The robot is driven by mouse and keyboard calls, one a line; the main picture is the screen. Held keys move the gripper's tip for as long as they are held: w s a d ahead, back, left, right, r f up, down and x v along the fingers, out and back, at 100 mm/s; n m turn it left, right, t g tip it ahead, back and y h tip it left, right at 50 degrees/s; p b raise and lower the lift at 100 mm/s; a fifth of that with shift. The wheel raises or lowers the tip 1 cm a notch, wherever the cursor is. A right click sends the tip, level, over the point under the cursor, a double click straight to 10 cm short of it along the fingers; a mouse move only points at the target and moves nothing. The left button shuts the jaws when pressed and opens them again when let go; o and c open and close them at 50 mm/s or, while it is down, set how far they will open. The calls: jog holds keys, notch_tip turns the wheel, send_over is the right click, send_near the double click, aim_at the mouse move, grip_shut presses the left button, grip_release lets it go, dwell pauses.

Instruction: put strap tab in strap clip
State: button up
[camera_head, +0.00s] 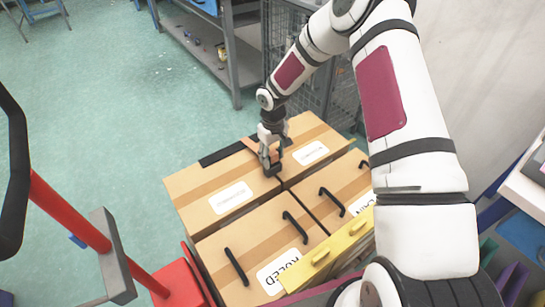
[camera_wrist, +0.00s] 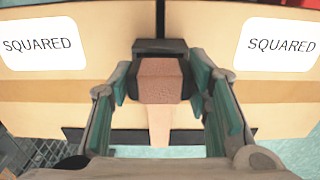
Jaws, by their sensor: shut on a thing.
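My gripper (camera_head: 270,158) is over the seam between the two far boxes. In the wrist view, my gripper (camera_wrist: 160,84) is shut on the brown strap tab (camera_wrist: 158,72), with a green-lined finger on each side. A paler brown strap (camera_wrist: 160,125) runs from the tab toward the bottom of that view. The dark strap clip (camera_wrist: 158,46) is right at the tab's far end, and it shows as a dark block under the fingertips in the head view (camera_head: 272,171). I cannot tell whether the tab is inside the clip or only against it.
Several cardboard boxes (camera_head: 203,193) with white labels stand together under my arm. The nearer ones carry black handles (camera_head: 295,227). A yellow bar (camera_head: 325,258) lies along the near side. A red cart part (camera_head: 180,285) is at left, and a grey workbench (camera_head: 235,60) is behind.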

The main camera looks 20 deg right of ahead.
jog(key=shift+f, duration=0.25)
jog(key=shift+f, duration=0.15)
jog(key=o, duration=1.2)
